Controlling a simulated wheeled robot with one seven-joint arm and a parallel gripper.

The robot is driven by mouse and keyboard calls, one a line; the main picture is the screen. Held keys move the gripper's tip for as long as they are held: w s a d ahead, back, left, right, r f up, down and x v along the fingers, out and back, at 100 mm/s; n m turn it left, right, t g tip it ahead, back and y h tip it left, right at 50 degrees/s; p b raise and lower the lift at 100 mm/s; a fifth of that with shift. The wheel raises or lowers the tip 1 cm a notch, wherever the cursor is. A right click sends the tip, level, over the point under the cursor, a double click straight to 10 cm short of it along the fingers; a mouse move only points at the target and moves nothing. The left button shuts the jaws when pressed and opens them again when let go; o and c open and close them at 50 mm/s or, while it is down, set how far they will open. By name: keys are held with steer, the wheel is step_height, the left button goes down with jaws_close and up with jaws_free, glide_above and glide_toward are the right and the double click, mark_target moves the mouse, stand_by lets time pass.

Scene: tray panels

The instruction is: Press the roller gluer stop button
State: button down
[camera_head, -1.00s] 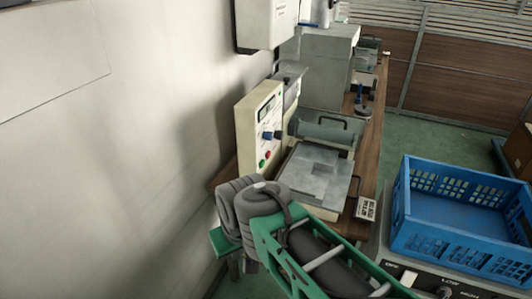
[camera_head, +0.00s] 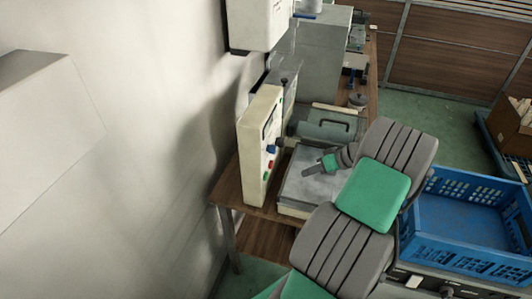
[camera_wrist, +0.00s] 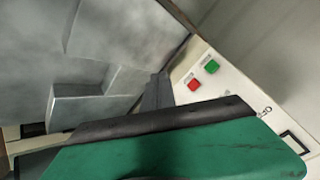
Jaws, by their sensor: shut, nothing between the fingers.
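The roller gluer's cream control panel (camera_head: 258,150) stands upright on the wooden bench by the wall. It carries a red button (camera_head: 270,164), a green button and dark knobs. The red button (camera_wrist: 193,84) and green button (camera_wrist: 211,66) also show in the wrist view, with labels too small to read. My gripper (camera_head: 307,170) is shut and empty above the gluer's grey plate, to the right of the panel and pointing towards it. In the wrist view its dark fingertips (camera_wrist: 160,91) appear just left of the red button; no contact can be made out.
The gluer's roller (camera_head: 325,125) lies behind the plate. A white wall box (camera_head: 258,25) hangs above the panel. A blue crate (camera_head: 470,215) stands to the right of my arm. The wall closes off the left side.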

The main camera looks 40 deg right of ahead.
mark_target(271, 165)
stand_by(0.3)
steer(key=shift+w+a, duration=0.85)
steer(key=shift+w, duration=0.3)
steer(key=shift+w+a, duration=0.9)
steer(key=shift+w, duration=0.25)
steer(key=shift+w+a, duration=0.85)
steer(key=shift+w, duration=0.3)
steer(key=shift+w+a, duration=0.25)
steer(key=shift+w, duration=0.05)
steer(key=shift+w+a+b, duration=0.3)
steer(key=shift+w+b, duration=0.05)
stand_by(0.4)
steer(key=shift+s+d, duration=0.55)
steer(key=shift+s, duration=0.1)
